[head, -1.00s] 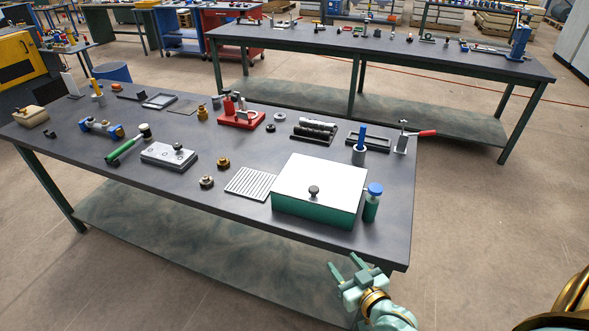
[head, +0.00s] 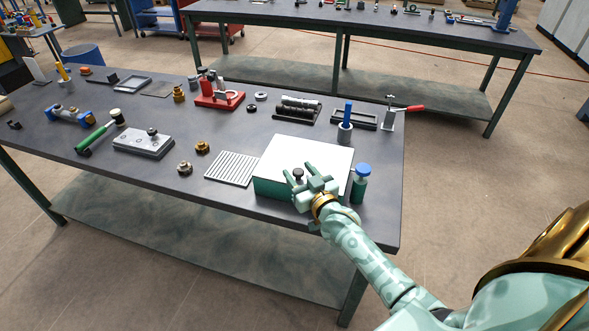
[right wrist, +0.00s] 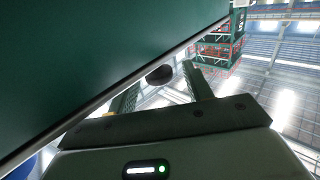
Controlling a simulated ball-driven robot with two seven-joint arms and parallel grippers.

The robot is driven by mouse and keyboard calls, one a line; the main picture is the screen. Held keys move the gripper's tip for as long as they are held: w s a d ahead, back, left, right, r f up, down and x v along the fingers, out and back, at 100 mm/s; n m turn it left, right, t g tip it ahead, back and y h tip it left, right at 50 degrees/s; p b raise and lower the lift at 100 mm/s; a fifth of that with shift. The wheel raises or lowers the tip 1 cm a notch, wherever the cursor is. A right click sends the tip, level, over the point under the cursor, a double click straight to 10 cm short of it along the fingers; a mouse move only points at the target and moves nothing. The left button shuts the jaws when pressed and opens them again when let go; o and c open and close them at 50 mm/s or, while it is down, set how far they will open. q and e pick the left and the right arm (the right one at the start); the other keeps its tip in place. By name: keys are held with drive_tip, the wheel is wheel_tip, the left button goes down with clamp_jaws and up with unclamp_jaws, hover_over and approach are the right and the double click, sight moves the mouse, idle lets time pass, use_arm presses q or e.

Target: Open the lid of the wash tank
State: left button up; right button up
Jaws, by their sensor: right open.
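The wash tank (head: 270,188) is a green box on the near right part of the bench. Its white lid (head: 312,150) lies closed on top. A dark knob (head: 298,173) stands near the lid's front edge and also shows in the right wrist view (right wrist: 160,74). My right gripper (head: 302,172) is open at the tank's front, its fingers around or just short of the knob; I cannot tell which. In the right wrist view the knob appears between the fingertips (right wrist: 160,88), and the green tank wall fills the upper left. My left gripper is not in view.
A blue-capped bottle (head: 362,182) stands close to the tank's right side. A ribbed plate (head: 234,168) lies to its left. A cup with a blue handle (head: 346,124) stands behind it. Other tools and parts cover the bench (head: 210,205).

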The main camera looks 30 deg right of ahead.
sight(295, 167)
drive_tip(key=shift+w+d, duration=0.15)
drive_tip(key=shift+w, duration=1.35)
